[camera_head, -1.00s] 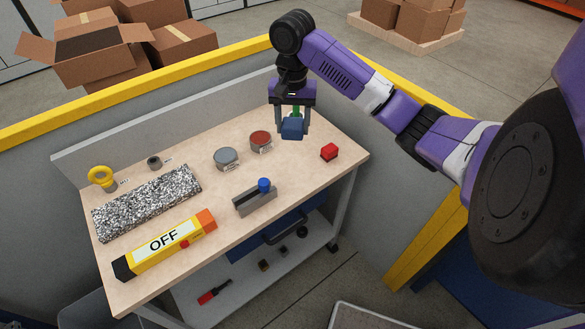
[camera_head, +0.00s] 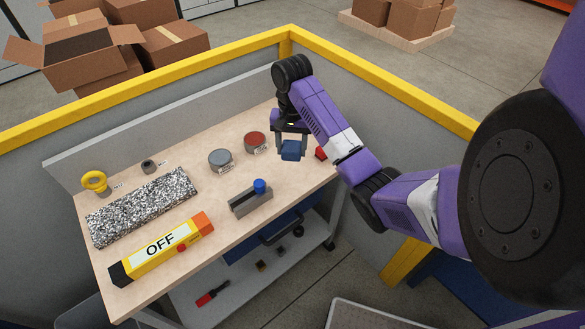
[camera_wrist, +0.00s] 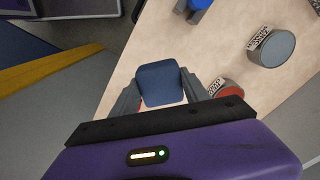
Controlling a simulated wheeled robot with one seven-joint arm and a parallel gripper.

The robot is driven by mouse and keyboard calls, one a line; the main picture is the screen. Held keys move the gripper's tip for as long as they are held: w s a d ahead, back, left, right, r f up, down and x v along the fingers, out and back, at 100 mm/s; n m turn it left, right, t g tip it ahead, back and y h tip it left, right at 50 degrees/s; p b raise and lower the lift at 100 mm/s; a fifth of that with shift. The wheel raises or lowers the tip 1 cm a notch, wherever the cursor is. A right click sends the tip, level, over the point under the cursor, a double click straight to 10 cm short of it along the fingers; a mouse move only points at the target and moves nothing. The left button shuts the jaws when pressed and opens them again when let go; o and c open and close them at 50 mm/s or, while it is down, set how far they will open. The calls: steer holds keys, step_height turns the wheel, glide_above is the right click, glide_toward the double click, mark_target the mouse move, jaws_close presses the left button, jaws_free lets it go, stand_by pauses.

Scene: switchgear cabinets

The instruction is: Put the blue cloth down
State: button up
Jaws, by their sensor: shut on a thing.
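The blue cloth (camera_head: 293,151) is a small folded dark blue block. My gripper (camera_head: 291,156) points down and is shut on it, over the right part of the wooden workbench top (camera_head: 215,190). In the wrist view the cloth (camera_wrist: 161,82) sits between the two grey fingers of my gripper (camera_wrist: 162,92), with pale tabletop around it. I cannot tell whether the cloth touches the surface.
A red tin (camera_head: 255,141) and a grey tin (camera_head: 220,160) stand left of the cloth. A red block (camera_head: 321,153) is to its right, partly behind my arm. A grey holder with a blue knob (camera_head: 260,187) is nearer.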

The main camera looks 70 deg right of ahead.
steer(key=b, duration=0.3)
glide_above(292, 176)
step_height(292, 176, down, 4)
steer(key=shift+s+f, duration=0.1)
steer(key=shift+f+b, duration=0.45)
steer(key=shift+f, duration=2.15)
steer(key=shift+f, duration=0.1)
steer(key=shift+f, duration=0.1)
steer(key=o, duration=1.5)
steer(key=shift+c, duration=0.2)
